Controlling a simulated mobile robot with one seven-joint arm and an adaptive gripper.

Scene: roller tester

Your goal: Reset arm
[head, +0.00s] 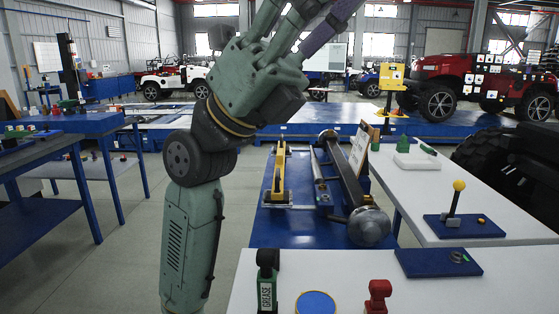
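My green arm rises from the bottom, left of centre, in the head view. My gripper (297,32) is at the top centre, with its long fingers stretched upward and apart. One finger is purple. The fingertips are cut off by the top edge. I see nothing held between the visible parts of the fingers. The gripper is well above the tables and touches nothing that I can see.
A white table (440,290) in front holds a green grease bottle (266,280), a blue disc (315,303) and a red part (377,297). A blue roller bench (285,228) stands behind. A yellow-knobbed lever (454,200) is at right. Blue tables (60,140) stand left, beyond clear floor.

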